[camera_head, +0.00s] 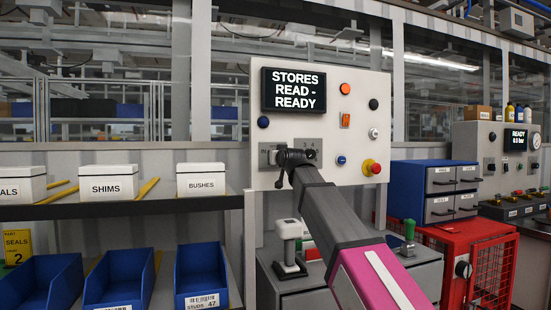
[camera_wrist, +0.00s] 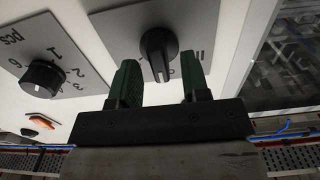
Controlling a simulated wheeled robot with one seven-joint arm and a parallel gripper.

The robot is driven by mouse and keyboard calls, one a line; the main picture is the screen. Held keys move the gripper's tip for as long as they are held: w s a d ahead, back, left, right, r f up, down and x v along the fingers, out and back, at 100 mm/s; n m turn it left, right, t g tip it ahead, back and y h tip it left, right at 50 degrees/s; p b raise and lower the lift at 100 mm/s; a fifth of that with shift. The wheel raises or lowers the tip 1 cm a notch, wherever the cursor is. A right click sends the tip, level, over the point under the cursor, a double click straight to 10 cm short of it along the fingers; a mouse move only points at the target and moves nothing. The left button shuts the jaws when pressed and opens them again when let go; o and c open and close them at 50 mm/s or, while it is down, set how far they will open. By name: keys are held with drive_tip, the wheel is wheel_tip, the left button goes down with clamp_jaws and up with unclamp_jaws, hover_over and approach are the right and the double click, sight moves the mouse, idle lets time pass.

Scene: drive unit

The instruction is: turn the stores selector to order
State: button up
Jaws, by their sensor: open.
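Below the display are two grey selector plates, partly hidden by my gripper. In the wrist view, a black selector knob (camera_wrist: 157,52) on a grey plate has its bar roughly upright, with a "II" mark to its right. My gripper (camera_head: 283,160) is at the left plate. In the wrist view its green fingers (camera_wrist: 160,66) are open, one on each side of the knob, with gaps showing. I cannot tell how deep they reach or read the knob's position label.
A second round knob (camera_wrist: 43,79) with numbers sits left in the wrist view. The panel also carries an orange rocker (camera_head: 345,120) and a red emergency button (camera_head: 371,167). A shelf (camera_head: 130,204) with boxes stands left; blue drawers (camera_head: 405,190) stand right.

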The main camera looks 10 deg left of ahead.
drive_tip(key=shift+w+a, duration=0.35)
drive_tip(key=shift+w, duration=0.25)
clamp_jaws()
drive_tip(key=m, duration=0.6)
drive_tip(key=shift+d, duration=0.15)
drive_tip(key=m, duration=0.5)
drive_tip(key=shift+f+m, duration=0.1)
drive_tip(key=shift+m, duration=0.3)
